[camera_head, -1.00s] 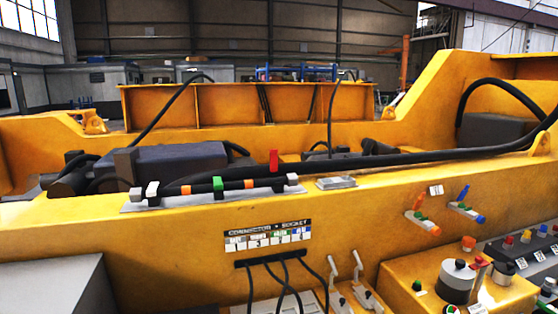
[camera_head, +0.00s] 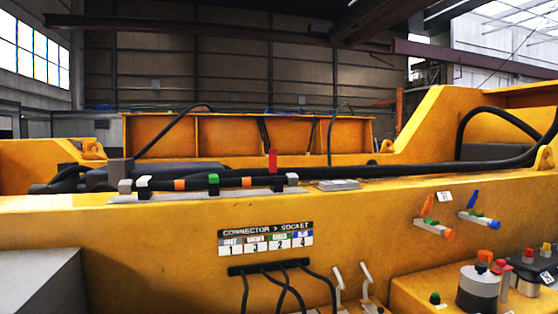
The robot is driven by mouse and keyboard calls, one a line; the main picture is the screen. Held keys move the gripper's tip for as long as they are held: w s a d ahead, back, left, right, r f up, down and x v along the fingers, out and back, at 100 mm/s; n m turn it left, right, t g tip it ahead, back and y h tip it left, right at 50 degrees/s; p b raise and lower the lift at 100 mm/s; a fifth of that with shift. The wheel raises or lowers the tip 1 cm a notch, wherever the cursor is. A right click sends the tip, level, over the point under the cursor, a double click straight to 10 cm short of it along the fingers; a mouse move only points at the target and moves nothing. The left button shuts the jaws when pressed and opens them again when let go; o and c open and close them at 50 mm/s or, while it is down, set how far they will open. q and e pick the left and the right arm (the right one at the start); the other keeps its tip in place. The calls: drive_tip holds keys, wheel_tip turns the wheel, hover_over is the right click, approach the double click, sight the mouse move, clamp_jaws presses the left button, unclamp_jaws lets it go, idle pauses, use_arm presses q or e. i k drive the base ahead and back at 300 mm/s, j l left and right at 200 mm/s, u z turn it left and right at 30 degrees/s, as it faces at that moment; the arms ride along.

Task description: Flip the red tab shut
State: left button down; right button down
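The red tab (camera_head: 273,160) stands upright near the right part of a rail (camera_head: 200,194) on top of the yellow casting wall (camera_head: 160,233). A black cable (camera_head: 330,171) runs along the rail, with orange bands (camera_head: 180,184) on it. A green tab (camera_head: 213,184) lies across the cable to the left of the red one. A white-topped tab (camera_head: 144,183) and a grey block (camera_head: 122,172) are at the rail's left end. Neither of my grippers is in view.
A label plate reading CONNECTOR > SOCKET (camera_head: 265,238) is on the wall face, with black cables below. Orange and blue levers (camera_head: 472,203) are at the right. A grey block (camera_head: 40,285) is at lower left.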

sight(272, 152)
drive_tip(key=l+u, duration=0.45)
drive_tip(key=l, duration=0.4)
drive_tip(key=k+l+u, duration=0.1)
drive_tip(key=l+u, duration=0.35)
drive_tip(key=l, duration=0.45)
